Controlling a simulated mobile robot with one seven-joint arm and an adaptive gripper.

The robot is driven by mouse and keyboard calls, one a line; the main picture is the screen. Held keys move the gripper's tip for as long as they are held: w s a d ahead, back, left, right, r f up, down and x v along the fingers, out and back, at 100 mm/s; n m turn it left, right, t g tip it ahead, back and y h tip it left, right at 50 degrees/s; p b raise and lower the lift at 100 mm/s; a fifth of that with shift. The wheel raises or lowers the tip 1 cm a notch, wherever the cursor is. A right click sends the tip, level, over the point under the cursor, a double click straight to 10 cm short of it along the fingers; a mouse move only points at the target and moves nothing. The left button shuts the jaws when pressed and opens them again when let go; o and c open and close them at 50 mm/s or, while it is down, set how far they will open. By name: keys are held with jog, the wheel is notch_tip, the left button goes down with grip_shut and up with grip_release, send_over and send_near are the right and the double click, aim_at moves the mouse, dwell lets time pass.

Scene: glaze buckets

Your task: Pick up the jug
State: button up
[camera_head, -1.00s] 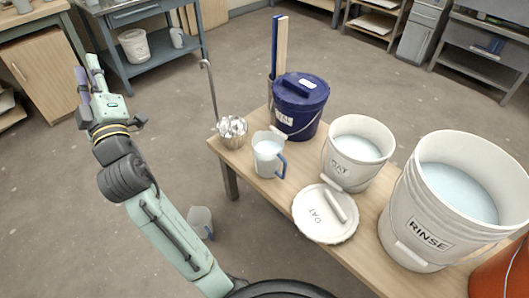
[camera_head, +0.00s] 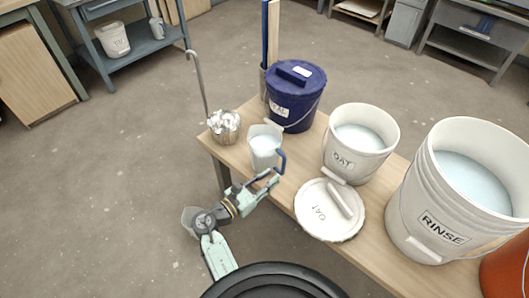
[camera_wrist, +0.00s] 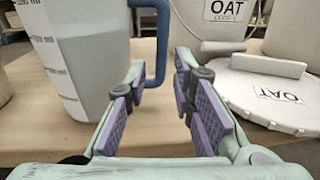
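The jug (camera_head: 263,150) is a pale, translucent measuring jug with a blue handle, standing upright near the front left of the wooden table. In the wrist view the jug (camera_wrist: 75,60) fills the left side, with graduation marks on its wall. Its blue handle (camera_wrist: 162,40) stands just ahead of the fingers, between them. My gripper (camera_head: 272,180) is open beside the handle, low over the table's front edge. In the wrist view my gripper (camera_wrist: 160,95) shows both purple-padded fingers apart with nothing clamped between them.
A white OAT bucket (camera_head: 350,165) and its lid (camera_head: 318,222) are right of the jug. A RINSE bucket (camera_head: 410,205) stands farther right. A dark blue lidded bucket (camera_head: 295,110) is behind. A metal pot (camera_head: 226,135) is left.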

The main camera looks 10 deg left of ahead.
aim_at(282, 168)
jog(key=b+x, duration=0.1)
jog(key=x, duration=0.2)
jog(key=b+x, duration=0.1)
jog(key=x, duration=0.2)
jog(key=shift+w+d+r+b, duration=0.2)
jog(key=shift+w+d+b, duration=0.05)
jog(key=shift+d+b, duration=0.1)
jog(key=shift+c, duration=0.6)
grip_shut()
